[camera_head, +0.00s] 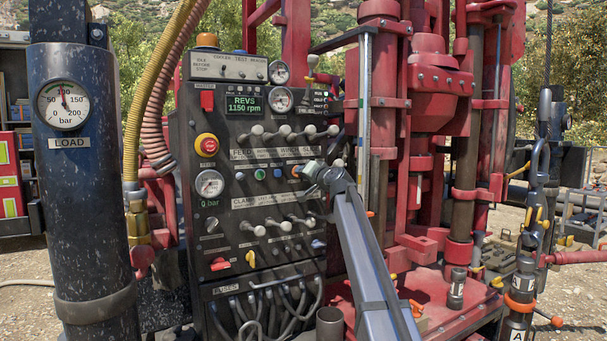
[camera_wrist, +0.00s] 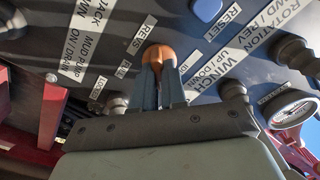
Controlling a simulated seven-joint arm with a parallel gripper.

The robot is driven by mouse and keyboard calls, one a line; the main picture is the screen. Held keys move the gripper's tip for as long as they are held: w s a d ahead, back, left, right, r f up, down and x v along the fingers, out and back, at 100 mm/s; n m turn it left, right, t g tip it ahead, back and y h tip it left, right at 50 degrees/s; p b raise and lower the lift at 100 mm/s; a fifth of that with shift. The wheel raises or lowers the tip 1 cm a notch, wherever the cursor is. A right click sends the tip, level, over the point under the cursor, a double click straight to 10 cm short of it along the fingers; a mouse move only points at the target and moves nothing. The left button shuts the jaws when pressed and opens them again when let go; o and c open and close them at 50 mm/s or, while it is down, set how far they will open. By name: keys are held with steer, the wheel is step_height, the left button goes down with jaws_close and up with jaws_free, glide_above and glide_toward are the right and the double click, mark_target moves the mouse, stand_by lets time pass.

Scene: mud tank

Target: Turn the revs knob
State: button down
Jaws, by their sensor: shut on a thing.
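The revs knob (camera_wrist: 158,53) is the orange knob on the dark control panel. In the wrist view it sits beside a small white label that appears to read REVS. In the head view only a bit of orange (camera_head: 295,171) shows at the gripper tip. My gripper (camera_wrist: 160,70) is shut on the knob, its two grey fingers on either side of it. In the head view my gripper (camera_head: 304,172) reaches the panel from the right. The green display (camera_head: 243,106) reads REVS 1150 rpm.
Lever knobs (camera_head: 270,133) stand in rows above and below my gripper. A blue button (camera_wrist: 207,9) lies near the knob. A red emergency button (camera_head: 206,145) is at the panel's left. Red rig machinery (camera_head: 430,75) stands to the right.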

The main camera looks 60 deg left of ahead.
stand_by(0.4)
steer(key=c, duration=1.2)
jaws_free()
steer(key=shift+d, duration=0.1)
steer(key=d, duration=1.3)
steer(key=shift+d, duration=0.3)
